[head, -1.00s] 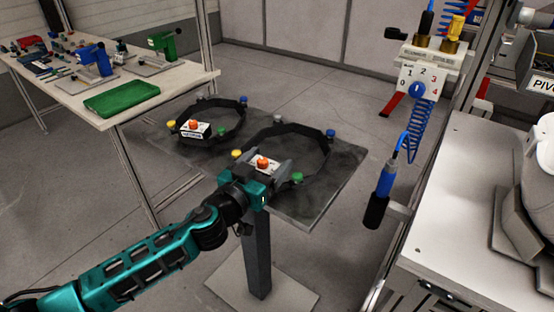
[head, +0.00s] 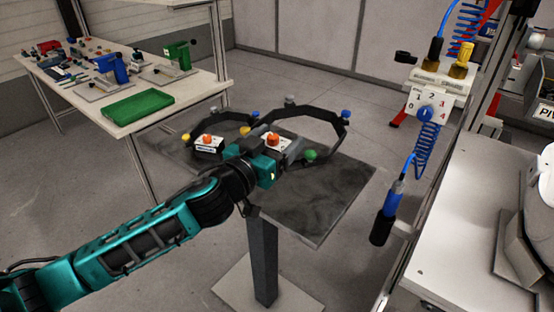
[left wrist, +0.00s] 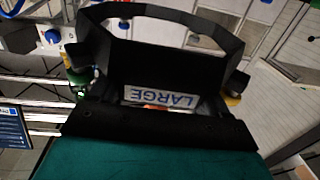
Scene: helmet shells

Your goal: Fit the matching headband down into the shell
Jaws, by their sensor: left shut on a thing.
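My left gripper (head: 286,150) is shut on the front block of a black headband (head: 345,127) and holds it above the dark stand top (head: 335,190). This headband has an orange knob and coloured pegs on its ring. In the left wrist view its label (left wrist: 160,97) reads LARGE, upside down. A second, smaller-looking headband (head: 222,118) lies on the stand to the left, with its own orange knob and a label too small to read. A white rounded shell (head: 540,205) shows at the right edge, partly cut off, on a grey support. My right gripper is not in view.
A white workbench (head: 465,220) stands at the right. A blue tool (head: 388,205) hangs on a coiled hose between stand and bench. A table (head: 80,105) with a green tray (head: 138,107) and clamps is at the back left.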

